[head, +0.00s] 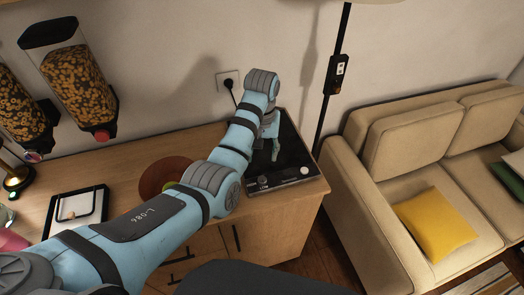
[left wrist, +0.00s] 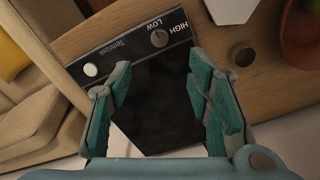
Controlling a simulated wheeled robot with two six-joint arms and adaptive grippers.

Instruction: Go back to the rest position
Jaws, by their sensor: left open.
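My left arm reaches from the lower left across the wooden counter in the head view. My left gripper (head: 269,143) hangs over the black hotplate (head: 293,160) at the counter's right end. In the left wrist view the left gripper (left wrist: 163,105) is open, its teal finger pads apart with nothing between them. The hotplate also shows there (left wrist: 155,85), with a knob marked LOW and HIGH and a white button. I cannot tell the gap between the fingertips and the hotplate. My right gripper is not in view.
A brown bowl (head: 166,176) stands on the counter (head: 127,160), partly behind my arm. A framed tablet-like item (head: 76,210) lies at the left. Cereal dispensers (head: 75,83) hang at the back left. A lamp pole (head: 330,90) and a beige sofa (head: 375,195) stand to the right.

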